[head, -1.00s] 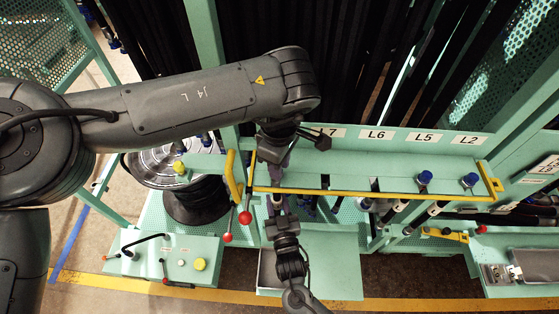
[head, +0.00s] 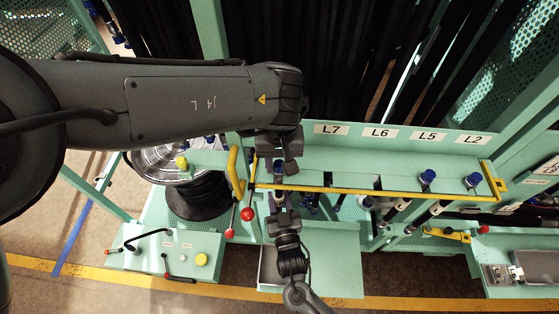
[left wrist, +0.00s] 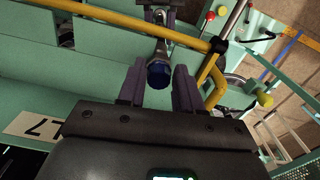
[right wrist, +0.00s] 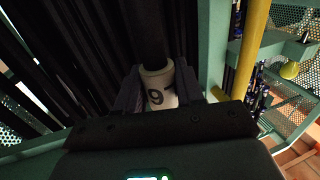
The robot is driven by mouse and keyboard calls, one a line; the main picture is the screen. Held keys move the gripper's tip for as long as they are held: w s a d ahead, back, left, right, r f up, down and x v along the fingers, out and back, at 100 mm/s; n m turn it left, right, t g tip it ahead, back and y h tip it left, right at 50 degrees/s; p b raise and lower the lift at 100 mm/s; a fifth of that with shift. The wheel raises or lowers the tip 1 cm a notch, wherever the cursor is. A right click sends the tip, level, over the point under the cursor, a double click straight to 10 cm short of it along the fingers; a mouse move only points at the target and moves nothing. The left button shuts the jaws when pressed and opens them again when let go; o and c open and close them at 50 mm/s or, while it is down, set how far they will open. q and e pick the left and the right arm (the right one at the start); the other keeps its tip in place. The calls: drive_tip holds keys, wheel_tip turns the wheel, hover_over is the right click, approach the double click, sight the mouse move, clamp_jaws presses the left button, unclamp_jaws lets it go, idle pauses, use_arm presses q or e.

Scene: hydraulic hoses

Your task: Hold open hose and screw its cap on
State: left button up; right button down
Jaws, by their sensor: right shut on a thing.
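The hose (right wrist: 160,88), black with a white sleeve marked 9, stands between the fingers of my right gripper (right wrist: 158,90), which is shut on it. In the head view my right gripper (head: 283,218) is below the yellow rail. The blue cap (left wrist: 159,75) sits at the hose's metal end fitting (left wrist: 160,48) in the left wrist view; how tightly it is seated I cannot tell. My left gripper (left wrist: 158,88) is open, with its fingers either side of the cap and visible gaps between. In the head view my left gripper (head: 278,166) is above the rail.
A green rack panel (head: 400,150) carries labels L7, L6, L5 and L2. Two blue-capped hose ends (head: 428,176) stand at its right. The yellow rail (head: 390,193) and a yellow handle (head: 236,172) are close to my grippers. A control box (head: 165,255) stands lower left.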

use_arm(q)
drive_tip(key=shift+o, duration=1.4)
drive_tip(key=shift+r, duration=2.25)
drive_tip(key=shift+c, duration=0.2)
